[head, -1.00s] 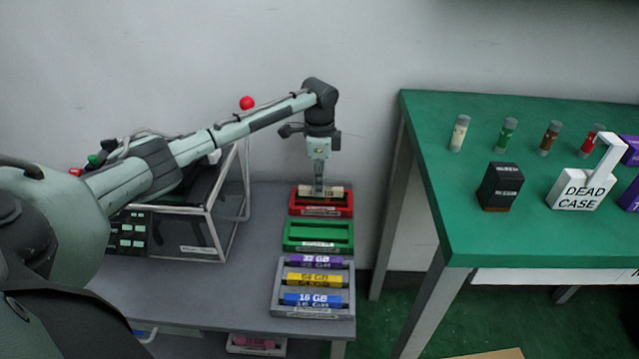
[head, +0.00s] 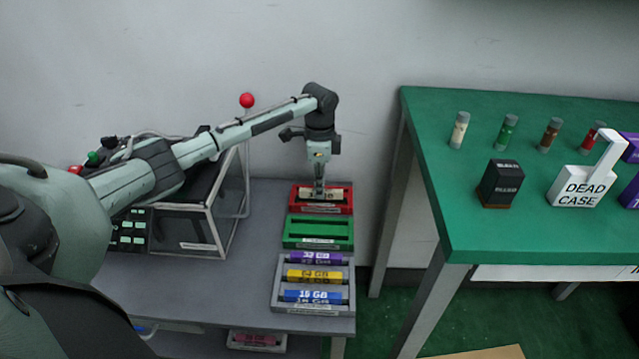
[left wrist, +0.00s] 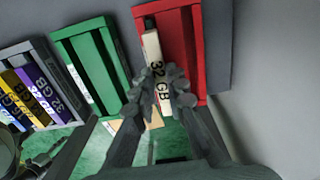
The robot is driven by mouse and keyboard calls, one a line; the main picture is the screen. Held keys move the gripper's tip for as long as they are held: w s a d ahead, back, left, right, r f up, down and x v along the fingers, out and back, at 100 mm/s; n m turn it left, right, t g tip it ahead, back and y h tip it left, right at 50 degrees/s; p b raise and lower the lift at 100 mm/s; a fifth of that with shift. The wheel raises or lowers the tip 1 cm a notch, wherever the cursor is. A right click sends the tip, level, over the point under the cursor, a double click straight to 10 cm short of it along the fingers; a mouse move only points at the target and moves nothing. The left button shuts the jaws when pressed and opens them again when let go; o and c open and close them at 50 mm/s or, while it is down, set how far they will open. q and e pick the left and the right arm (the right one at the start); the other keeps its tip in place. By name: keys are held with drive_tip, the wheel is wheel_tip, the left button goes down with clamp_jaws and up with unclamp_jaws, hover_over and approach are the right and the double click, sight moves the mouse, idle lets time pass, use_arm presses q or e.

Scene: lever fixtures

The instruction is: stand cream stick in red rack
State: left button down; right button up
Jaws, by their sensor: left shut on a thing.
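The cream stick (head: 337,194), with dark "32 GB" lettering, is long and cream with a dark end. The stick lies lengthwise along the red rack (head: 320,209), at the back end of the grey bench. In the left wrist view the cream stick (left wrist: 152,48) overlaps the left part of the red rack (left wrist: 183,45), and the left gripper (left wrist: 160,92) grips it. I cannot tell whether the stick touches the rack floor. My right gripper is not in view.
An empty green rack (head: 318,243) sits just in front of the red one. A grey rack (head: 281,292) holds purple, yellow and blue sticks. A framed case (head: 205,215) stands left on the bench. A green table (head: 480,225) with vials and boxes is at right.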

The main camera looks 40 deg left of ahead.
use_arm(q)
drive_tip(key=shift+f, duration=0.65)
drive_tip(key=c, duration=1.5)
unclamp_jaws()
drive_tip(key=shift+o, duration=0.2)
wheel_tip(320, 180, up, 12)
drive_tip(key=shift+d, duration=0.1)
